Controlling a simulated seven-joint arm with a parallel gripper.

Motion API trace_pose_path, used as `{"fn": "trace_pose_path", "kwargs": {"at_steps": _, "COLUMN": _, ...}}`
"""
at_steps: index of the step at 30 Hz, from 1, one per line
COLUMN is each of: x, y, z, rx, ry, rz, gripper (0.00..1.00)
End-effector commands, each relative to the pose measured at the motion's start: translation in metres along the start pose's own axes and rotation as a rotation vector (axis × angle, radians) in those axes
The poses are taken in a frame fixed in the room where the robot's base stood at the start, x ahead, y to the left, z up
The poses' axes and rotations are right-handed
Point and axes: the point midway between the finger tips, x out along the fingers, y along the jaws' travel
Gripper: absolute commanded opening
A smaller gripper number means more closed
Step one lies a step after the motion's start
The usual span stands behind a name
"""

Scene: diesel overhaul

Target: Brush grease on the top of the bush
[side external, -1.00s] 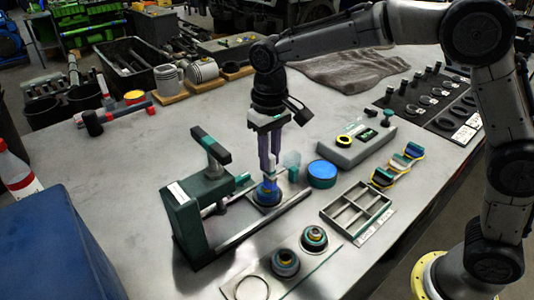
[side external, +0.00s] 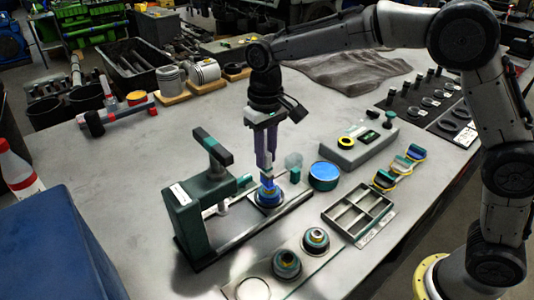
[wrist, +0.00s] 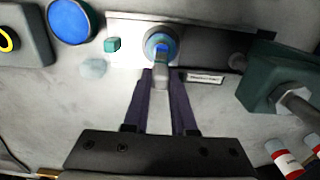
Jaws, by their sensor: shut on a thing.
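The bush (side external: 269,197) stands upright on the bed of the green press, with a blue upper part and a dark lower ring. In the wrist view the bush (wrist: 158,42) is at top centre, partly covered by the brush. My gripper (side external: 265,163) is shut on a slim pale-grey brush and points down above the bush. The brush (wrist: 161,72) shows between the fingers of my gripper (wrist: 162,74), its end over the bush's top. Whether the bristles touch it, I cannot tell. A round tin (side external: 323,175) with a blue top stands to the right.
The green press (side external: 195,220) stands close on the left. A grey divided tray (side external: 358,210) and two ringed parts in a plate (side external: 287,263) lie front right. A grey block (side external: 353,147) stands behind.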

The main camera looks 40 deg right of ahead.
Motion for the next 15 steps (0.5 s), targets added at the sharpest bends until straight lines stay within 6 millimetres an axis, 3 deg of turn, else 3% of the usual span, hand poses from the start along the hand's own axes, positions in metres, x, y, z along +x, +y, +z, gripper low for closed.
{"fn": "trace_pose_path", "kwargs": {"at_steps": 15, "x": 0.0, "y": 0.0, "z": 0.017, "rx": 0.0, "ry": -0.001, "rz": 0.0, "gripper": 0.0}}
